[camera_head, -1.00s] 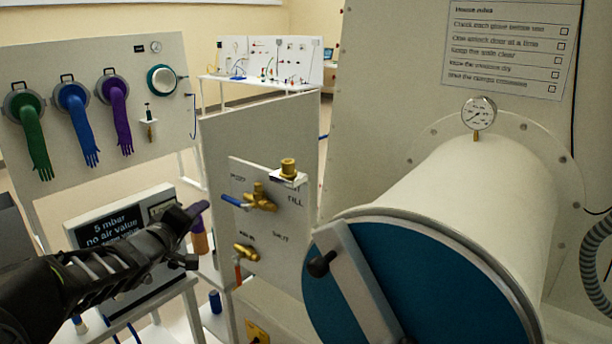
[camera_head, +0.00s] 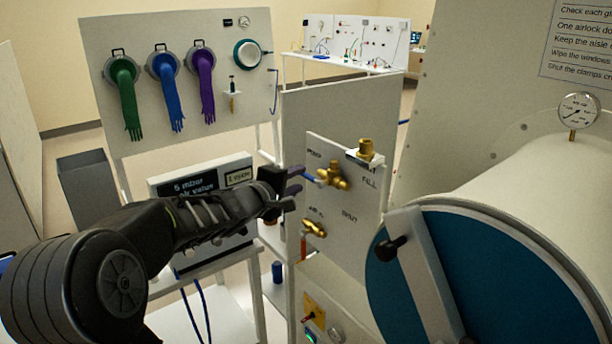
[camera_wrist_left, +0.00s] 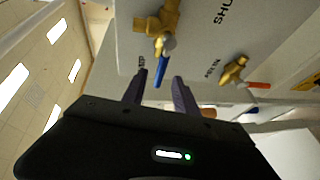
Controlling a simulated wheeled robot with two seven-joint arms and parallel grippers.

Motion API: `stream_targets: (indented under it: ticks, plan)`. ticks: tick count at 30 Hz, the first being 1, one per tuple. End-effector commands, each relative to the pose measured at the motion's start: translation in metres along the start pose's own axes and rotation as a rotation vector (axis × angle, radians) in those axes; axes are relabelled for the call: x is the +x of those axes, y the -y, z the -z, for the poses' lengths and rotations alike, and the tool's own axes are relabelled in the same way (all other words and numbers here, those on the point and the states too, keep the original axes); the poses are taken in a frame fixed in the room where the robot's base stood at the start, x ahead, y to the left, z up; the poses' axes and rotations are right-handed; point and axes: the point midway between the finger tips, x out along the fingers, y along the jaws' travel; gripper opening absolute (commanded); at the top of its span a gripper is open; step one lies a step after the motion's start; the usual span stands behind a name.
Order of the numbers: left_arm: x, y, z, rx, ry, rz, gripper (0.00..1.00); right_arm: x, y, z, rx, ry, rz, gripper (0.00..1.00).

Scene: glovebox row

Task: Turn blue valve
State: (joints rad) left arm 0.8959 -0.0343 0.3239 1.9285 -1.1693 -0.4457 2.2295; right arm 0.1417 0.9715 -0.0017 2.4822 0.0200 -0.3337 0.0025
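The blue valve is a brass body (camera_head: 335,176) with a blue lever (camera_head: 313,177), high on the pale valve panel (camera_head: 345,228). The lever points left, slightly upward. My left gripper (camera_head: 297,180) is at the lever's free end, coming from the left. In the left wrist view the blue lever (camera_wrist_left: 161,75) lies between the two dark fingertips of the gripper (camera_wrist_left: 160,76). The fingers stand apart, with gaps visible beside the lever. In the head view the fingers partly hide the lever's end. My right gripper is not in view.
A second brass valve (camera_head: 314,229) with a red lever (camera_head: 303,247) sits just below. A brass fitting (camera_head: 366,150) is at the panel's top. The airlock's blue door (camera_head: 470,270) stands close on the right. A display box (camera_head: 205,195) is behind my left arm.

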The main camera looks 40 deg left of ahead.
Motion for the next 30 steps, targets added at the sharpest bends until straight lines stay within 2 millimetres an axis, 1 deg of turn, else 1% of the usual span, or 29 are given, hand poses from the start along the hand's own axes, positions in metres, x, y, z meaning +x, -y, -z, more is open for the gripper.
stream_targets:
  ticks: [3,6,9,13,20,30]
  plan:
    - [0.02,0.001,0.0,-0.002,0.001,0.001,0.35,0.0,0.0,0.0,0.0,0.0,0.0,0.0]
    - [0.035,0.001,0.0,-0.001,0.001,0.001,0.35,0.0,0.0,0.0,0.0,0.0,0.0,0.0]
    - [0.046,0.001,0.001,-0.001,0.0,0.0,0.35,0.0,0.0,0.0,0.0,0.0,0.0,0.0]
    - [0.052,0.0,0.0,0.0,0.0,0.0,0.35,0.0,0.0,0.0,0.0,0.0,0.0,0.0]
    - [0.053,0.0,0.001,0.001,-0.001,0.0,0.35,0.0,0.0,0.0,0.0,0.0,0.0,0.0]
    - [0.052,0.0,0.001,0.001,-0.001,0.0,0.08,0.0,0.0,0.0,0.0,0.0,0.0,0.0]
